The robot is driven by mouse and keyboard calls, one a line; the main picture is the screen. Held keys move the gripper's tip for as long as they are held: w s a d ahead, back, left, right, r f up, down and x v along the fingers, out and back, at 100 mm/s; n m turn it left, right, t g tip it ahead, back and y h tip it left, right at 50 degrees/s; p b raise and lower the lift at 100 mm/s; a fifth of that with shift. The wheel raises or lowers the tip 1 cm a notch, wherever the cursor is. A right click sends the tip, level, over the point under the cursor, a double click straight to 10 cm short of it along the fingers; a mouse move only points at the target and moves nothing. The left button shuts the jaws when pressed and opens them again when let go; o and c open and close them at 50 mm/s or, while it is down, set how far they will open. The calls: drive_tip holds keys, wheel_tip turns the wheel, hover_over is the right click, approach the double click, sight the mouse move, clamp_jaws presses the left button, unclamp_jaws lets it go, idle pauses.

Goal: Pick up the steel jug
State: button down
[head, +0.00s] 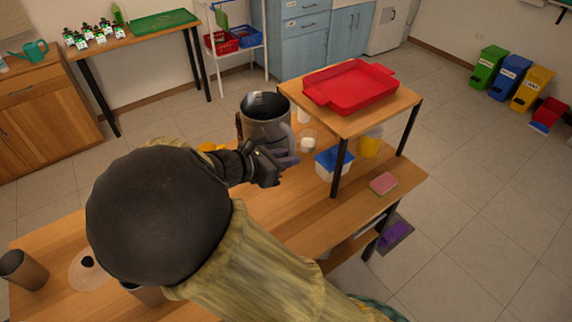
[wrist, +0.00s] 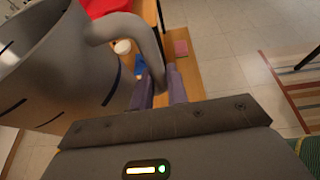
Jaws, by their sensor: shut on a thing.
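The steel jug (head: 268,133) is a large grey vessel with an open top. It is upright in the head view, over the far part of the wooden table beside the raised shelf. In the wrist view the jug (wrist: 65,75) fills the left side, with its curved handle (wrist: 128,28) reaching down between my fingers. My gripper (head: 284,160) is shut on that handle, with purplish fingers also in the wrist view (wrist: 162,92). My arm hides part of the table, and I cannot tell whether the jug's base touches the tabletop.
A red tray (head: 350,86) sits on the raised shelf (head: 342,124) right of the jug. A small glass jar (head: 308,141), a blue-lidded box (head: 333,164), a yellow container (head: 370,142) and a pink sponge (head: 383,184) are nearby. Dark cups (head: 22,270) stand at the lower left.

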drive_tip(key=shift+r, duration=1.25)
